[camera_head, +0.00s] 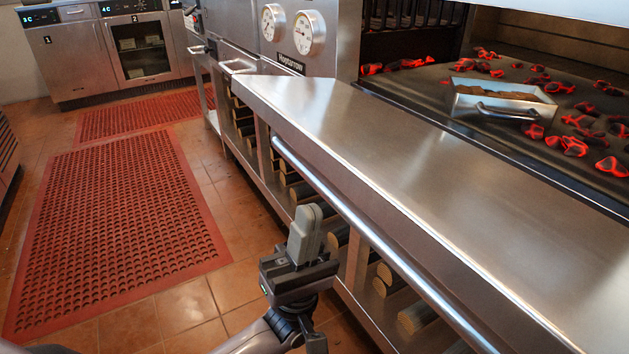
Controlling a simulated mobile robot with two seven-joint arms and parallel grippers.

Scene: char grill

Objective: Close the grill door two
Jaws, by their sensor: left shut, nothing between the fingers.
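The grill (335,25) stands at the right with its chamber open, showing glowing coals. I cannot tell which part is grill door two; a bright metal panel (580,8) crosses the top right, above the opening. A steel shelf (370,145) with a long rail (370,231) runs along the grill's front. At the back left, an appliance door marked 2 (159,62) looks shut. My left gripper (308,213) is shut and empty, fingers pointing up, left of the rail and in front of the lower rack. My right gripper is not in view.
A metal box with a handle (507,111) sits among the coals (573,146). Logs (418,317) fill the rack under the shelf. Two dials (308,33) are on the grill front. Red mats (120,220) lie on the open tiled floor at left.

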